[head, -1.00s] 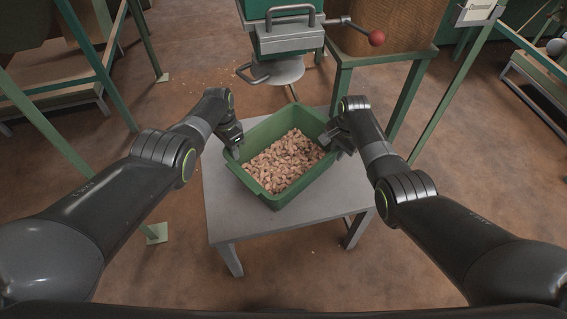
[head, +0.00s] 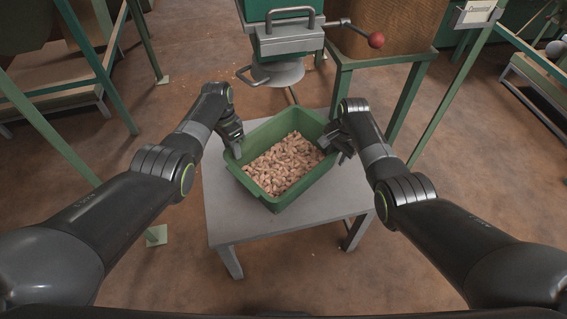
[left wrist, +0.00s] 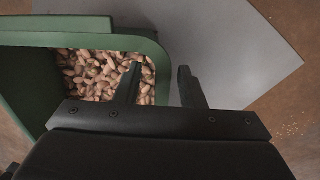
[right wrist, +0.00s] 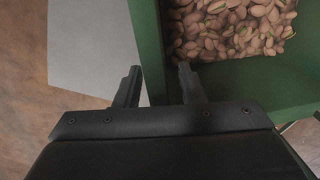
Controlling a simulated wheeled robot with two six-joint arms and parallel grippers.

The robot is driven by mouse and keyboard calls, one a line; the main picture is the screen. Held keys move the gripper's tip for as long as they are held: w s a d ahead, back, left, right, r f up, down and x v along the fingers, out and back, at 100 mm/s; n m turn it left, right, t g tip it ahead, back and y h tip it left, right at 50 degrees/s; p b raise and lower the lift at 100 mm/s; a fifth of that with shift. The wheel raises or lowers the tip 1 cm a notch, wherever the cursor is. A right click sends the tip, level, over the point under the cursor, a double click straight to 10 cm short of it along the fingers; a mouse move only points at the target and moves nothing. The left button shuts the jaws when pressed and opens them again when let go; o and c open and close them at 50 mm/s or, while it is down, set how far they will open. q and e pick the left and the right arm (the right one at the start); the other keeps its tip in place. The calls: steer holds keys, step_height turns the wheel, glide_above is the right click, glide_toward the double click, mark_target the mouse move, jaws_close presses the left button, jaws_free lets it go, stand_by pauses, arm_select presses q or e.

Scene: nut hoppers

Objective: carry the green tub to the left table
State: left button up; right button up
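The green tub (head: 285,197), full of pistachio nuts (head: 283,163), stands on a small grey table (head: 232,222). My left gripper (head: 236,150) is at the tub's left rim. In the left wrist view its fingers (left wrist: 160,68) are apart, one over the nuts and one outside, with the tub wall between them. My right gripper (head: 335,148) is at the tub's right rim. In the right wrist view its fingers (right wrist: 160,68) are apart on either side of the tub wall (right wrist: 149,40). I cannot tell which furniture is the left table.
Just behind the tub is a green and grey hopper outlet (head: 285,40) with a red-knobbed lever (head: 376,40). Green frame legs stand at left (head: 55,140) and right (head: 440,110). A low wooden-topped stand (head: 55,85) is at the far left. Brown floor is open around the grey table.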

arm_select(q)
steer(key=r, duration=0.8)
steer(key=shift+w+a+r, duration=0.25)
steer(key=shift+w+r, duration=0.05)
steer(key=shift+r, duration=0.35)
arm_select(e)
step_height(320, 180, up, 12)
steer(key=shift+s+d, duration=0.4)
arm_select(q)
steer(key=shift+f, duration=0.1)
arm_select(e)
steer(key=shift+f, duration=0.1)
